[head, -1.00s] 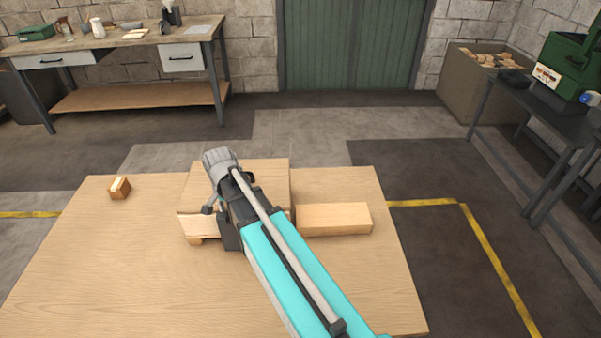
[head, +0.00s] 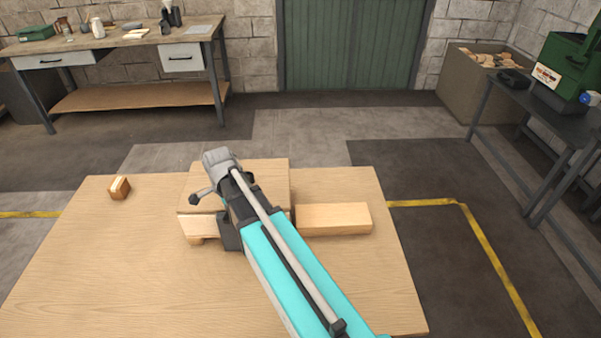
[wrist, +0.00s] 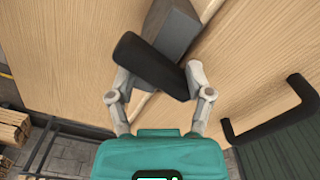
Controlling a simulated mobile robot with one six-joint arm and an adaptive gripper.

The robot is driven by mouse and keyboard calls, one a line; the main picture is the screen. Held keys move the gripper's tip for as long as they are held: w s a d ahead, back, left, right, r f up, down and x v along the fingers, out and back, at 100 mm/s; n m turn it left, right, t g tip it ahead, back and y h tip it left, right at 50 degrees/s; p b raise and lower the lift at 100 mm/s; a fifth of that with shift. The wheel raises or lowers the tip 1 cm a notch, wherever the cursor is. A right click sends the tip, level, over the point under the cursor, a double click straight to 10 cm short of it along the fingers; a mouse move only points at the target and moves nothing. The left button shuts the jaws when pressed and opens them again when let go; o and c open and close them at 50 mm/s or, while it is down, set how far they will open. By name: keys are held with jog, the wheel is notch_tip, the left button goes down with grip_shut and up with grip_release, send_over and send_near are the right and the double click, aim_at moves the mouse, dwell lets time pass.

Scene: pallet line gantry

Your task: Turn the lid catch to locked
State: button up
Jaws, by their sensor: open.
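The wooden box (head: 205,226) with its flat lid (head: 268,178) stands on the table, partly behind my arm. In the wrist view the lid catch (wrist: 150,66) is a black bar on a grey block (wrist: 172,32), against pale wood (wrist: 70,45) near a seam. The bar slants from upper left to lower right. My gripper (wrist: 157,78) is open, with one grey finger on each side of the bar. I cannot tell whether either finger touches it. In the head view my arm hides the catch and most of the gripper.
The table's left and front are clear. A workbench (head: 125,40) stands behind and a dark table (head: 540,105) stands right.

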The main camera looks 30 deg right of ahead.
jog(key=m, duration=0.5)
jog(key=shift+m, duration=0.4)
jog(key=shift+r+m, duration=0.15)
jog(key=shift+m, duration=0.15)
notch_tip(320, 180, up, 14)
jog(key=p, duration=1.4)
jog(key=d+f+n+t+h+b, duration=0.1)
jog(key=d+f+n+h+b, duration=0.1)
jog(key=d+n+b, duration=0.2)
jog(key=d+f+n+t+h+b, duration=0.1)
jog(key=d+f+n+h+b, duration=0.1)
jog(key=d, duration=0.4)
jog(key=d+f+n+t+h+b, duration=0.1)
jog(key=d+f+n+h+b, duration=0.2)
jog(key=d+f+n+b, duration=0.1)
jog(key=shift+w+d+f+n+b, duration=0.15)
jog(key=shift+d+n+b, duration=0.55)
jog(key=shift+n+b, duration=0.5)
jog(key=d+n+h+b, duration=0.1)
jog(key=n, duration=0.1)
jog(key=d+n+t+h+b, duration=0.1)
jog(key=d+n+b, duration=0.1)
jog(key=shift+f, duration=0.35)
jog(key=s+d+f+n+t+h+b, duration=0.1)
jog(key=d+n+t+h+b, duration=0.3)
jog(key=n+b, duration=0.5)
jog(key=d+n, duration=0.2)
jog(key=n, duration=0.3)
jog(key=shift+s+h, duration=0.15)
jog(key=shift+h, duration=0.15)
